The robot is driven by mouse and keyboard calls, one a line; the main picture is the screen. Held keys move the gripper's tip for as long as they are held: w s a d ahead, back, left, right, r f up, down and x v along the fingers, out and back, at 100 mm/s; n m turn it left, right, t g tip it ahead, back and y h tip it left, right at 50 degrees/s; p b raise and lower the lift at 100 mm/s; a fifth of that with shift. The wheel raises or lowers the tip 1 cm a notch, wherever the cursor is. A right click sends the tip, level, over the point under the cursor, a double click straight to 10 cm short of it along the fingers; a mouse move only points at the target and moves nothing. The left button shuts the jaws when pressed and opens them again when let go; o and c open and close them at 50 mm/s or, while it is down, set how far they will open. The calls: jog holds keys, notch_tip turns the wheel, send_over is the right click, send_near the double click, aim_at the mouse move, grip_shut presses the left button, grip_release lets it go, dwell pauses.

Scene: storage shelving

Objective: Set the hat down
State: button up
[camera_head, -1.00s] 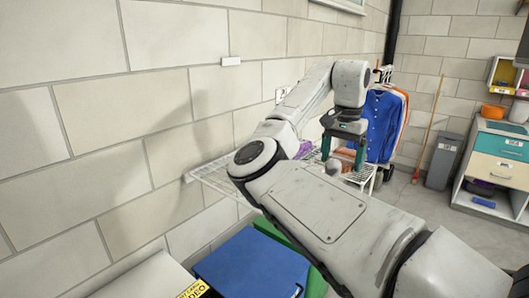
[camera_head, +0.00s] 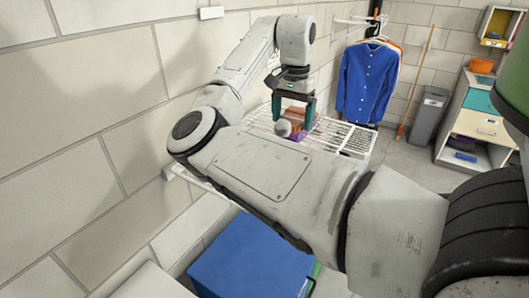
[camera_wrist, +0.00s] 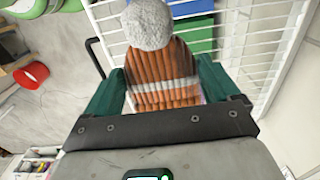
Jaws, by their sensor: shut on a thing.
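The hat (camera_wrist: 165,80) is orange-brown ribbed knit with a pale stripe and a grey-white pompom. It fills the middle of the wrist view, between the two green fingers of my gripper (camera_wrist: 160,88), which is shut on it. In the head view my gripper (camera_head: 293,112) points down over the white wire shelf (camera_head: 340,134) on the wall. The hat's pompom (camera_head: 283,129) shows just below the fingers there. I cannot tell whether the hat touches the shelf.
A blue bin (camera_head: 250,255) stands below the shelf. Blue shirts (camera_head: 368,80) hang beyond its far end, near a grey bin (camera_head: 428,118) and a drawer cabinet (camera_head: 480,125). The shelf's right part looks bare.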

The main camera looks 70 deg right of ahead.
aim_at(278, 124)
jog(key=w+a, duration=0.1)
jog(key=w+a+f, duration=0.1)
jog(key=w+a, duration=0.1)
jog(key=shift+f+p, duration=0.25)
jog(key=shift+p, duration=0.1)
jog(key=a+f, duration=0.1)
jog(key=w+f, duration=0.1)
jog(key=f, duration=0.1)
jog(key=w+a+f, duration=0.1)
jog(key=shift+w+a+f+p, duration=0.15)
jog(key=shift+a+f+p, duration=0.15)
jog(key=shift+f+p, duration=0.1)
jog(key=f, duration=0.2)
jog(key=a+f+p, duration=0.1)
jog(key=shift+w+f, duration=0.1)
jog(key=shift+w, duration=0.25)
jog(key=shift+d+f, duration=0.1)
jog(key=shift+f, duration=0.5)
jog(key=shift+f, duration=0.15)
jog(key=o, duration=0.8)
notch_tip(278, 124, up, 12)
jog(key=shift+r+b, duration=0.2)
jog(key=shift+b, duration=0.75)
